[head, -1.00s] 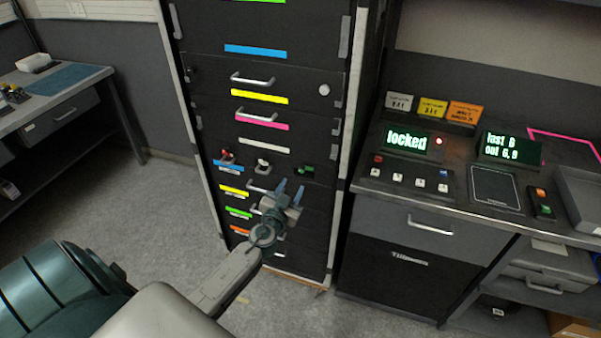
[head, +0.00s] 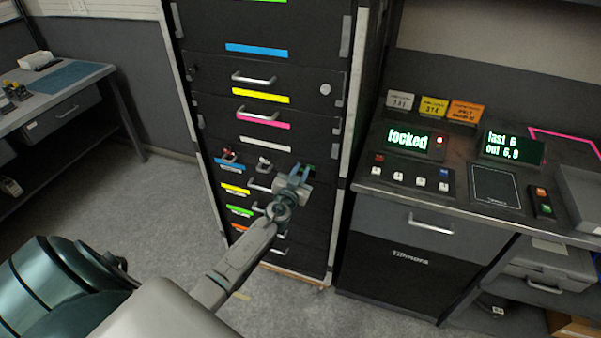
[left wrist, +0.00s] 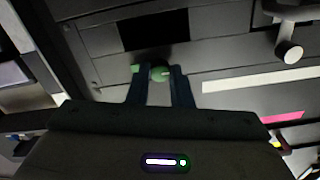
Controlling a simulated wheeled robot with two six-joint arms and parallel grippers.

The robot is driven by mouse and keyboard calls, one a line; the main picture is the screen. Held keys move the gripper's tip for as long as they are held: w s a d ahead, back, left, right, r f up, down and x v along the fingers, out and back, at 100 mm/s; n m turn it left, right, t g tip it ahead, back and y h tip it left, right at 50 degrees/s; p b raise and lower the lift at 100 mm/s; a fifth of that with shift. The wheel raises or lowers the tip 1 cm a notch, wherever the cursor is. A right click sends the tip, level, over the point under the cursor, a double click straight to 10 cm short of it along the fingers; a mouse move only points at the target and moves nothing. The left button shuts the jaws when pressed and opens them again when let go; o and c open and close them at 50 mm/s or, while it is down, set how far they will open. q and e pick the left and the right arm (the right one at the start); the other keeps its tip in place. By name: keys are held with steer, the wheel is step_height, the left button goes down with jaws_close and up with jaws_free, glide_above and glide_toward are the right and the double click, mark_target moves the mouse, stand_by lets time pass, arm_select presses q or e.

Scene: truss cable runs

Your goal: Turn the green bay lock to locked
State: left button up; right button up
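The green bay lock (head: 309,169) is a small green knob on the dark cabinet front, at the right of a row of three knobs. My left gripper (head: 300,172) is in front of it and hides most of it in the head view. In the left wrist view, the round green knob (left wrist: 160,73) shows between the two fingertips of my left gripper (left wrist: 159,82). The fingers stand apart, one on each side of it; contact is not clear. The lock's exact turn is hard to read. My right gripper is not in view.
A red knob (head: 228,154) and a pale knob (head: 264,161) sit left of the green one. Drawer handles (head: 254,79) stick out above. The console at right has a display (head: 407,139) reading "locked" and another (head: 513,148) with text.

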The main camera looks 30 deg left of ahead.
arm_select(q)
jaws_close()
steer(key=shift+m, duration=0.3)
steer(key=shift+f+m+b, duration=0.1)
steer(key=shift+m+b, duration=0.4)
steer(key=shift+m, duration=0.4)
steer(key=m+b, duration=0.1)
steer(key=m, duration=0.9)
steer(key=shift+d+m+b, duration=0.1)
steer(key=shift+m+b, duration=0.25)
steer(key=shift+m, duration=0.05)
steer(key=m, duration=0.4)
steer(key=shift+f+m, duration=0.1)
steer(key=shift+m, duration=0.3)
